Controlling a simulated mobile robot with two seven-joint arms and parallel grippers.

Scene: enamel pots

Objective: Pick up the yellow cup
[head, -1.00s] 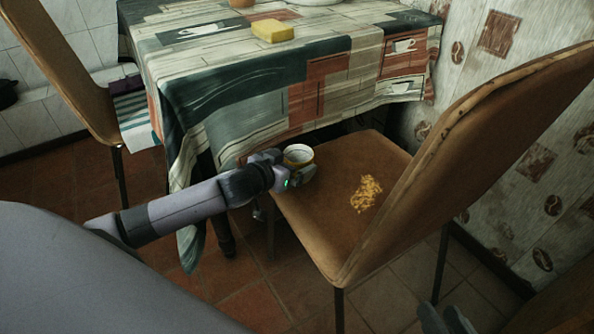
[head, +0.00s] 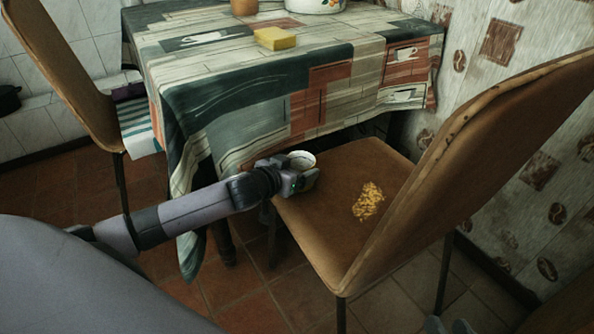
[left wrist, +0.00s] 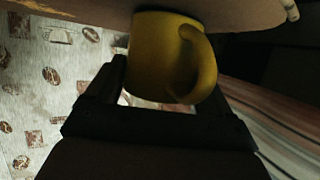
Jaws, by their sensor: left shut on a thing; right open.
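My right gripper (head: 450,326) shows only in part at the bottom edge and is open.
Yellow crumbs (head: 368,200) lie on the seat. The chair's tall backrest (head: 470,150) stands to the right. The table (head: 250,95) behind, under a patterned cloth, holds a yellow sponge (head: 275,39) and a pot (head: 315,4). Another chair (head: 62,75) is at left.

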